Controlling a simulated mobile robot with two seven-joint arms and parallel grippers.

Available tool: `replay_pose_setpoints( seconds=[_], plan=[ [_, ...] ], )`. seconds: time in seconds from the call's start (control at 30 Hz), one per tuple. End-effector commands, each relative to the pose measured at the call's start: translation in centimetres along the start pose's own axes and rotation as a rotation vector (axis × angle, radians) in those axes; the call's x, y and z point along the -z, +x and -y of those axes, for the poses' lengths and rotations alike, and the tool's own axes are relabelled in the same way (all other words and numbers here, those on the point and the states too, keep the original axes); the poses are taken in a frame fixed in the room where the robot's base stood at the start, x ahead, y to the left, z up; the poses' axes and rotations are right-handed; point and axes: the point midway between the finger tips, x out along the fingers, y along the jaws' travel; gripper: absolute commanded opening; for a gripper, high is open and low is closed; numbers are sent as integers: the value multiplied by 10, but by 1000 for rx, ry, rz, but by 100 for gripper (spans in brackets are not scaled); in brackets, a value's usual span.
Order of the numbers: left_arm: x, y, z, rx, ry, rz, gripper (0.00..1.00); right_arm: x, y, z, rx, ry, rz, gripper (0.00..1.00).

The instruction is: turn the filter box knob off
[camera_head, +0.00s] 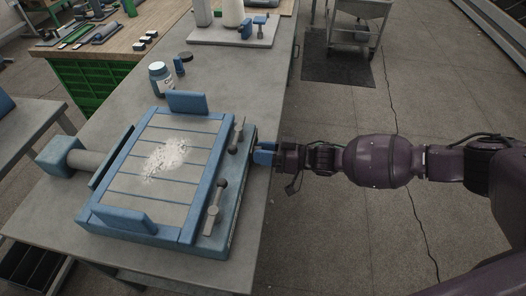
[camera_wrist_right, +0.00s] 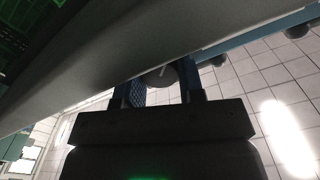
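The filter box (camera_head: 231,210) is a blue-framed box on the grey table, with a slatted top and white powder on its middle. My right gripper (camera_head: 262,154) is at the box's right side, its blue fingers pointing at the wall. In the right wrist view, a round grey knob with a pale mark (camera_wrist_right: 162,75) shows between the two fingers of the right gripper (camera_wrist_right: 161,88), which are apart. I cannot tell whether they touch the knob. In the head view the knob is hidden. My left gripper is not in view.
Two small levers (camera_head: 214,211) stand on the box's right rim. A grey pipe with a blue end block (camera_head: 60,156) sticks out on the left. A jar (camera_head: 160,79) and a dark-capped bottle stand behind the box.

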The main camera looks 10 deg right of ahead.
Motion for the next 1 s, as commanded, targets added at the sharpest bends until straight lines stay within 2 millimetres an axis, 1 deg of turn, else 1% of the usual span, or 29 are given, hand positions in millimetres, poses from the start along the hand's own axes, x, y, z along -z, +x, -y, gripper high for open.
replay_pose_setpoints(
  seconds=[0.03, 0.1, 0.37, 0.57, 1.0],
  plan=[
    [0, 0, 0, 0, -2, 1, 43, 0, 0, 0, 0, 0, 0, 23],
    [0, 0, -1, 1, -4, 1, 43, 0, 0, 0, 0, 0, 0, 12],
    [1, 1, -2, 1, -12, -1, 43, 0, 0, 0, 0, -25, -1, 12],
    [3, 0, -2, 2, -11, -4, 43, 0, -1, 0, -1, -116, -1, 12],
    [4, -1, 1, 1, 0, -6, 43, 0, 0, 1, -1, -487, -1, 12]
  ],
)
